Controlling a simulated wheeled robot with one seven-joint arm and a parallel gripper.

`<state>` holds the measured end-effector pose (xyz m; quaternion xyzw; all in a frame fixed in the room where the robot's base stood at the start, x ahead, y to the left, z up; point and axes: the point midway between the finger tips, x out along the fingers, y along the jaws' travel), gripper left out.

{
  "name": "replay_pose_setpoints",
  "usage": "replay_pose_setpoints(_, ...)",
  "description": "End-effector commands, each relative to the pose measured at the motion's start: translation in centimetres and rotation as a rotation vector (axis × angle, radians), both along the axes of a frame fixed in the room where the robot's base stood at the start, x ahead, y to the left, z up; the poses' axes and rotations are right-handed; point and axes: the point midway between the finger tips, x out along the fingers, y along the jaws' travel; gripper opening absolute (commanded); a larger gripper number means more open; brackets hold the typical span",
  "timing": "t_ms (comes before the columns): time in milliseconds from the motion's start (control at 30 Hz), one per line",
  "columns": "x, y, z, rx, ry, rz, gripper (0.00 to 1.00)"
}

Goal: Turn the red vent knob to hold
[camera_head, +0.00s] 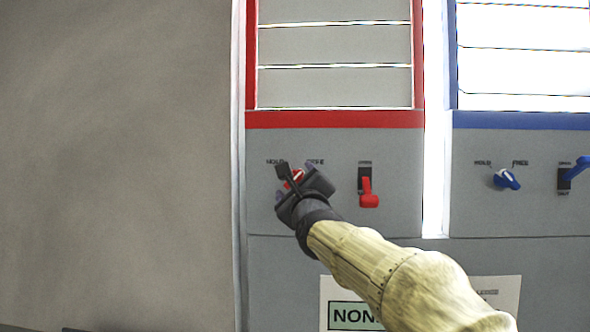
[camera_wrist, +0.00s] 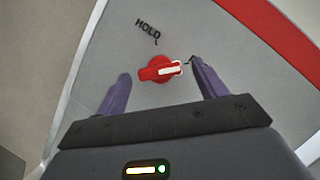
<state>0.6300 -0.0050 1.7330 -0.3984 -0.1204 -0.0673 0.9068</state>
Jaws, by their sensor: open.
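The red vent knob (camera_head: 294,178) sits on the grey panel under the red frame, partly hidden by my gripper in the head view. In the wrist view the red knob (camera_wrist: 160,69) shows a white pointer stripe on its right part, aimed away from the HOLD label (camera_wrist: 148,30) and its short tick. My gripper (camera_head: 297,180) is open in front of the knob. In the wrist view its two purple fingers (camera_wrist: 160,82) stand on either side of the knob, with visible gaps. Whether the fingertips reach the knob's depth cannot be told.
A red lever switch (camera_head: 369,193) is on the panel just right of my gripper. A blue knob (camera_head: 507,179) and a blue lever (camera_head: 577,169) are on the right panel. A paper sign (camera_head: 345,284) hangs below, partly behind my arm. Bare wall fills the left.

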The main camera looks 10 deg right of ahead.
Motion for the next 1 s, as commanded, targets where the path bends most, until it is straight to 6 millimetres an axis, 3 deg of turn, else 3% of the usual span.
replay_pose_setpoints(200,1.27,0.05,0.43,0.001,0.002,0.001,0.71)
replay_pose_setpoints(500,1.38,0.00,0.29,0.000,0.001,-0.002,0.71)
replay_pose_setpoints(533,1.38,0.00,0.29,0.000,0.001,-0.002,0.69)
replay_pose_setpoints(767,1.38,0.01,0.29,-0.001,0.001,-0.002,0.26)
replay_pose_setpoints(1000,1.38,0.02,0.23,-0.010,0.005,-0.001,0.26)
